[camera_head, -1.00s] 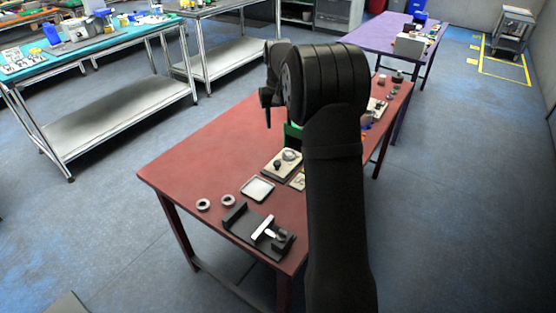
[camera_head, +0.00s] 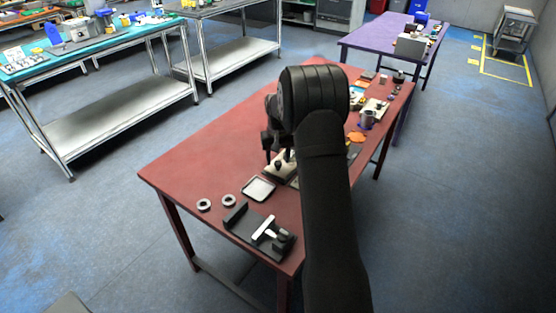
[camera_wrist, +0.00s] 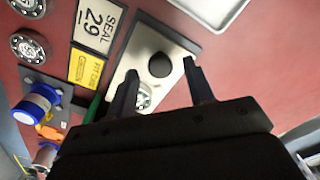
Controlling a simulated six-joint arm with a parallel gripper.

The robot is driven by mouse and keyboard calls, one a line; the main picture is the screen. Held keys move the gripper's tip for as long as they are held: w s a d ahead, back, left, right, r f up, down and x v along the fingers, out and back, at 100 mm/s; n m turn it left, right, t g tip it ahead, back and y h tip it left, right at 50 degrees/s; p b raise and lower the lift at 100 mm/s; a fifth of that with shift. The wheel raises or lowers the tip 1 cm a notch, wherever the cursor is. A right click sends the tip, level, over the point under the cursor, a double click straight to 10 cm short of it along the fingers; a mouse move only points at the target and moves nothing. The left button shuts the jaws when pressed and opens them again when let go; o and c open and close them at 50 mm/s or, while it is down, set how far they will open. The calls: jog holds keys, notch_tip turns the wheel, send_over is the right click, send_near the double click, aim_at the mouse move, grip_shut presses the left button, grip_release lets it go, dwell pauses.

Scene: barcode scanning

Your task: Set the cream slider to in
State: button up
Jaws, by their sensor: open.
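A cream plate (camera_wrist: 177,42) with a round black knob (camera_wrist: 159,65) shows in the wrist view; the head view shows the plate (camera_head: 276,176) on the red table, partly covered by my gripper. I take this as the cream slider, but its setting is not readable. My gripper (camera_wrist: 160,69) is open and empty, its fingertips on either side of the knob in the picture. Whether they touch it or are still above it cannot be told. In the head view my gripper (camera_head: 277,158) is low over the plate.
A pale tray (camera_head: 258,189) lies in front of the plate. Two grey rings (camera_head: 228,200) and a black fixture with a white bar (camera_head: 264,229) are nearer the front. A SEAL 29 card (camera_wrist: 97,24), a yellow card (camera_wrist: 86,68) and a blue-topped part (camera_wrist: 38,103) lie left in the wrist view.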

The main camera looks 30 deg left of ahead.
jog(key=shift+f, duration=0.6)
grip_shut()
jog(key=shift+w+r, duration=0.1)
jog(key=shift+w, duration=3.4)
grip_release()
notch_tip(320, 180, up, 17)
jog(key=shift+r, duration=0.2)
